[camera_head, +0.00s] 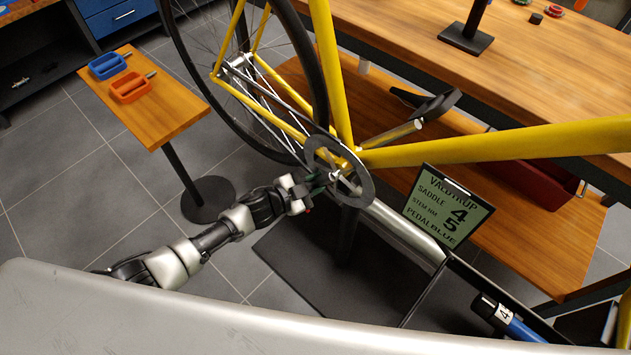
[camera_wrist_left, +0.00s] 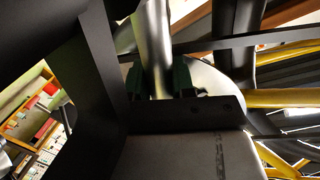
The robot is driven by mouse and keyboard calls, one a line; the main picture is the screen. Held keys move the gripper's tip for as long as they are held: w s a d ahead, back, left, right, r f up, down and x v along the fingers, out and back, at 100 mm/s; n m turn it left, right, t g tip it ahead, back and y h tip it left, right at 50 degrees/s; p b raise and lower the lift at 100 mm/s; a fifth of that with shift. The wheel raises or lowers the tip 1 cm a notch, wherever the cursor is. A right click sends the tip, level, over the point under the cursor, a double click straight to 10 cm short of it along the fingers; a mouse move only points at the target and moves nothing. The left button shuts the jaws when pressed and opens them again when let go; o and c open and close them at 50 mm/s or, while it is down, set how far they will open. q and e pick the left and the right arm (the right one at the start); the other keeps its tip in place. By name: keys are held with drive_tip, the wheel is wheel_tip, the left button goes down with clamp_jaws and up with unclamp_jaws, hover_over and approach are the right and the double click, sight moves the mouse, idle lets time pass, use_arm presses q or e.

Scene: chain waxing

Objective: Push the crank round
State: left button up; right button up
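The yellow bicycle (camera_head: 480,147) stands in the middle of the head view, with a dark chainring (camera_head: 362,187) at its bottom bracket. A short silver piece, which looks like part of the crank (camera_head: 336,177), shows in front of the chainring. My left gripper (camera_head: 318,181) is at the chainring's left side, close to the crank. In the left wrist view its dark green fingers (camera_wrist_left: 160,80) stand on either side of a silver bar (camera_wrist_left: 154,40), probably the crank arm. Whether they press on it is unclear. My right gripper is not in view.
A small wooden stand (camera_head: 160,112) with blue (camera_head: 108,66) and orange (camera_head: 130,87) pedals is at left. A sign (camera_head: 448,207) reads saddle 4, stem 5, pedal blue. A long workbench (camera_head: 560,70) runs behind. A blue-handled tool (camera_head: 515,325) lies at lower right.

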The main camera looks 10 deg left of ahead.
use_arm(q)
drive_tip(key=o, duration=0.4)
drive_tip(key=shift+s+a, duration=0.25)
drive_tip(key=p+v, duration=0.1)
drive_tip(key=v, duration=0.9)
drive_tip(key=shift+a+r, duration=0.1)
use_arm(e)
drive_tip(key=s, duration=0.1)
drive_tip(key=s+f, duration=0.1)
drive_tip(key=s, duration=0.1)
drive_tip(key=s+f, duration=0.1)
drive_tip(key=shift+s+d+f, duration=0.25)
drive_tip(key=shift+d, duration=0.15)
